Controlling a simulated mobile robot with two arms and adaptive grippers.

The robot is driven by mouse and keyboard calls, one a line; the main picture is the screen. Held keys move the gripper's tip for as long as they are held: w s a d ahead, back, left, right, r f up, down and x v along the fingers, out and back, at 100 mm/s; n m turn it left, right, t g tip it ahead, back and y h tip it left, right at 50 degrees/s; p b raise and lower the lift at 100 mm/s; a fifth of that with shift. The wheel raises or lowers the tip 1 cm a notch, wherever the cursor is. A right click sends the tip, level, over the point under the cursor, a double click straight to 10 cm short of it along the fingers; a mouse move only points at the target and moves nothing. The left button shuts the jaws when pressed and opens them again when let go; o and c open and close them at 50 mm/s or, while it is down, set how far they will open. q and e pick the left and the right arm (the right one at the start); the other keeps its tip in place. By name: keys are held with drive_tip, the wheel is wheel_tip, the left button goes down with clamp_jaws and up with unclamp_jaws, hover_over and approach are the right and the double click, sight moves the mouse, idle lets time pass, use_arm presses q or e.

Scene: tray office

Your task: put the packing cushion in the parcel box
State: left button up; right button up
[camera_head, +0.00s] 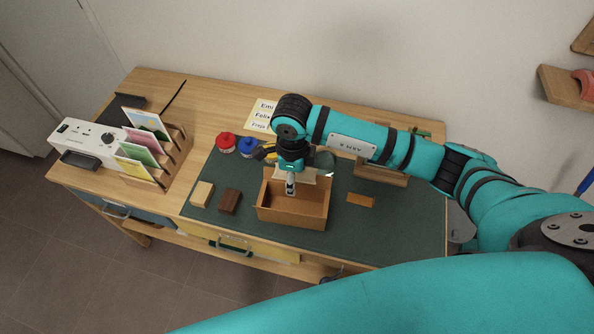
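The open brown parcel box (292,215) stands on the dark green mat near the front middle of the desk. My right arm reaches in from the right, and its gripper (291,187) points down over the box. The fingertips appear small and close together at the box opening; their gap is not clear. A pale cream piece (310,177), possibly the packing cushion, shows beside the gripper at the back of the box. The gripper partly hides it, and I cannot tell whether it is held or resting. My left gripper is not in view.
Left of the box lie a light block (202,194) and a dark brown block (229,201). Red (226,142) and blue (248,147) round containers stand behind. An orange-brown piece (360,200) lies right. A card rack (160,165) fills the left. The mat's front right is clear.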

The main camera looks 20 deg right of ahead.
drive_tip(key=shift+f, duration=0.35)
wheel_tip(320, 180, down, 2)
drive_tip(key=shift+b, duration=0.85)
wheel_tip(320, 180, down, 5)
drive_tip(key=b, duration=0.4)
